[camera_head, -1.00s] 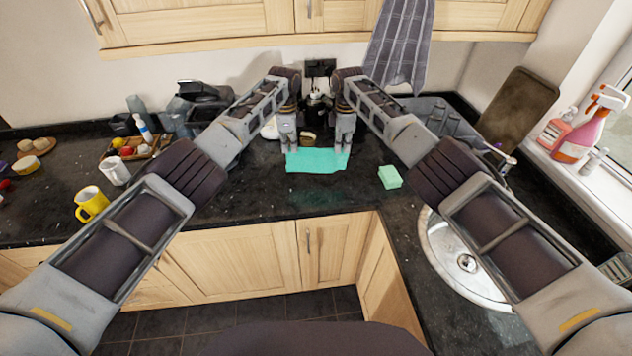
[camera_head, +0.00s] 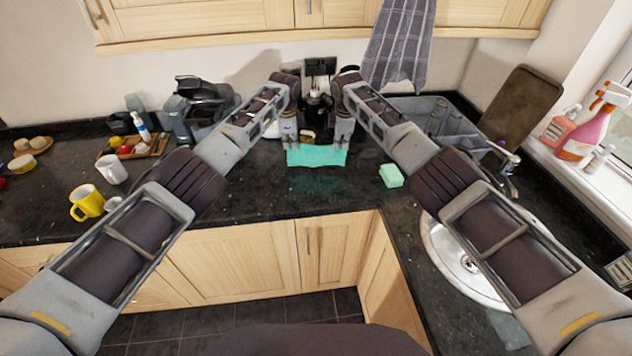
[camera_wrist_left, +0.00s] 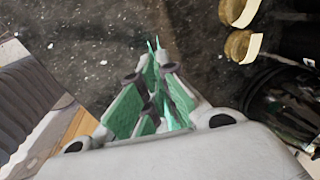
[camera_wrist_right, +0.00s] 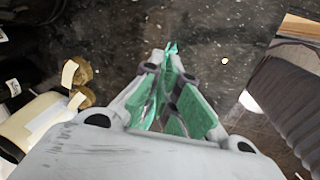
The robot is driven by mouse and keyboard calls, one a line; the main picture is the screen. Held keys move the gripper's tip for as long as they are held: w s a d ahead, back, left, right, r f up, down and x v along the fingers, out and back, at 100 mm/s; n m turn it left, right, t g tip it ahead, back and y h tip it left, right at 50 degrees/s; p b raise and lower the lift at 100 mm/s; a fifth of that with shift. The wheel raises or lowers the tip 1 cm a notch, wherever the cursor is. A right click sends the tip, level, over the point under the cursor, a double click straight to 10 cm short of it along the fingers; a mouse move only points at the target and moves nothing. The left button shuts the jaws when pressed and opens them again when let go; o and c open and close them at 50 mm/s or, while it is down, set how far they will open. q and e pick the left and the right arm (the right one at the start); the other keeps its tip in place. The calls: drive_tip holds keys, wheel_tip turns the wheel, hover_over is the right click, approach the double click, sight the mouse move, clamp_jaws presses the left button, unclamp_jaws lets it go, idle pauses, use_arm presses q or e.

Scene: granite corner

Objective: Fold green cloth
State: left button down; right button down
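The green cloth (camera_head: 316,156) hangs as a wide, short strip between my two grippers in the head view. Its lower edge appears just clear of the dark counter, with a greenish reflection below. My left gripper (camera_head: 289,139) is shut on its upper left corner and my right gripper (camera_head: 343,139) on its upper right corner. In the left wrist view the cloth (camera_wrist_left: 155,50) shows edge-on as thin green points between the fingertips. In the right wrist view the cloth (camera_wrist_right: 171,49) shows likewise. How it lies between the fingers is partly hidden.
A pale green sponge-like block (camera_head: 391,175) lies right of the cloth. A yellow mug (camera_head: 87,202) and a white mug (camera_head: 112,169) stand at the left. A round sink (camera_head: 465,262) is at the lower right. The counter in front of the cloth is clear.

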use_arm(q)
drive_tip(key=shift+s+f+b, duration=0.35)
drive_tip(key=shift+f, duration=0.1)
use_arm(e)
drive_tip(key=shift+s+f, duration=0.35)
drive_tip(key=shift+f, duration=0.05)
